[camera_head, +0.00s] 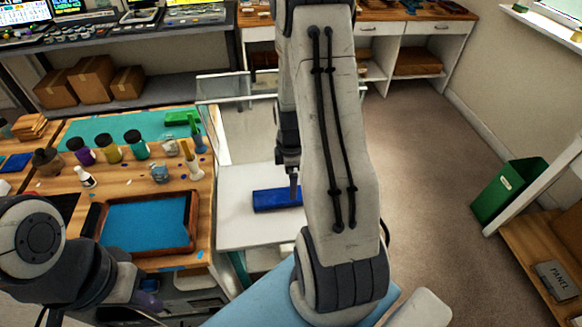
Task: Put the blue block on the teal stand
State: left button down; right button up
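The blue block (277,199) lies flat on a white tabletop (240,225), its right end hidden behind my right arm. My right gripper (292,178) points down at the block. One dark finger shows at the block's top edge; I cannot tell whether it touches, and the rest is hidden by the arm. My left gripper (145,303) is low at the left, dark against the bench front; its opening is unclear. No teal stand shows clearly; my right arm covers much of the middle.
A wooden bench at left holds a teal mat (92,128), several jars, and a wooden tray (190,236) with a blue bottom. A green bin (508,190) stands at right. The floor (430,170) between is clear. Shelves with boxes line the back.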

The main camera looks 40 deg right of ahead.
notch_tip(320, 180, up, 6)
jog(key=s+a+r+m, duration=0.1)
jog(key=a+r, duration=0.3)
jog(key=a, duration=0.5)
jog(key=a+r+m, duration=0.1)
jog(key=a+r, duration=0.2)
jog(key=a, duration=0.6)
jog(key=s+a+r+m, duration=0.1)
jog(key=s+a+r, duration=0.1)
jog(key=s+a, duration=0.4)
jog(key=s+a+r+m+y, duration=0.1)
jog(key=s+a+r, duration=0.1)
jog(key=s+a, duration=0.4)
jog(key=shift+s+r, duration=0.4)
jog(key=shift+s, duration=0.85)
jog(key=shift+a, duration=0.1)
